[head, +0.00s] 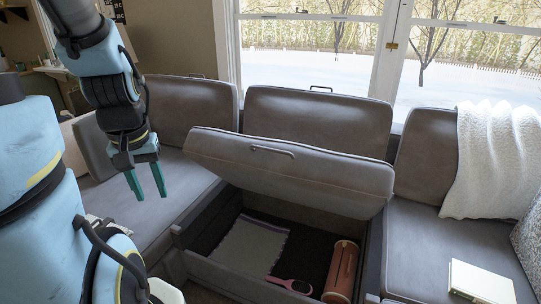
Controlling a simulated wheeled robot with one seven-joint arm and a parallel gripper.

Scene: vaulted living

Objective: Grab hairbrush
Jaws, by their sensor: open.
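A pink object (290,286) that looks like the hairbrush lies on the floor of the open storage box under the middle sofa seat. It is near the front edge of the box, and its details are too small to make out. My gripper (150,194) hangs at the upper left with its fingers pointing down. It is open and empty, over the left sofa seat. It is well apart from the pink object, up and to its left.
The raised seat lid (300,175) slants over the storage box (205,268). A reddish-brown cylinder (341,272) lies right of the pink object, and a grey cloth (246,246) lies behind it. A white book (481,282) and a white blanket (494,160) are on the right seat.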

